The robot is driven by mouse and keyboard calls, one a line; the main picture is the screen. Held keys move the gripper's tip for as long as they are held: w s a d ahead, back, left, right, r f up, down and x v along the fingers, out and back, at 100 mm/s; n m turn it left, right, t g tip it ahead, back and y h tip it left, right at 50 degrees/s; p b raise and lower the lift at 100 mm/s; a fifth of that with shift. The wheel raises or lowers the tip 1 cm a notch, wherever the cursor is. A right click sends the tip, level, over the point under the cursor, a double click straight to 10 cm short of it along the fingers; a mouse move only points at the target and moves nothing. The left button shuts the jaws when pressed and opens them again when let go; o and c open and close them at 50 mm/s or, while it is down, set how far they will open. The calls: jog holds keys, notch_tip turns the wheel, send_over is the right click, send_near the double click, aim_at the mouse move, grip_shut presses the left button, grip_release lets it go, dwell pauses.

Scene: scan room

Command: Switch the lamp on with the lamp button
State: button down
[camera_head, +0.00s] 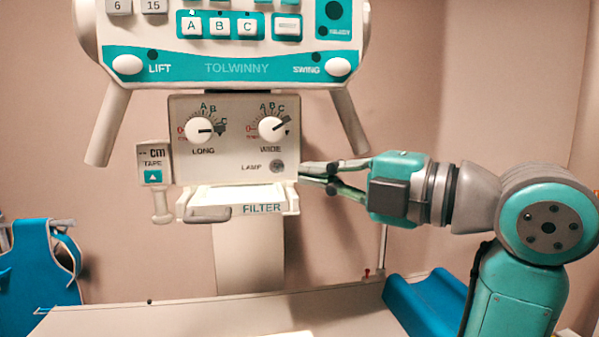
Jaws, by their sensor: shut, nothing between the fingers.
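The lamp button (277,166) is a small round grey knob on the lower right of the white control box (232,137), beside the word LAMP. My gripper (304,172) comes in from the right with its fingers shut and empty. In the picture, its fingertips are at the right edge of the box, just right of the button and at nearly the same height. The button is in plain view; I cannot tell how far in depth the fingertips are from it. A light patch (283,334) shows at the bottom edge of the table.
The LONG knob (199,130) and WIDE knob (272,128) sit above the button. The FILTER tray (263,209) juts out below. Two pale handles (107,128) (349,122) hang from the upper panel. The table (200,318) lies below, with a blue pad (428,300) at right.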

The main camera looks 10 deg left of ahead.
jog(key=v, duration=0.6)
jog(key=shift+d, duration=0.15)
jog(key=shift+s, duration=0.1)
dwell(0.3)
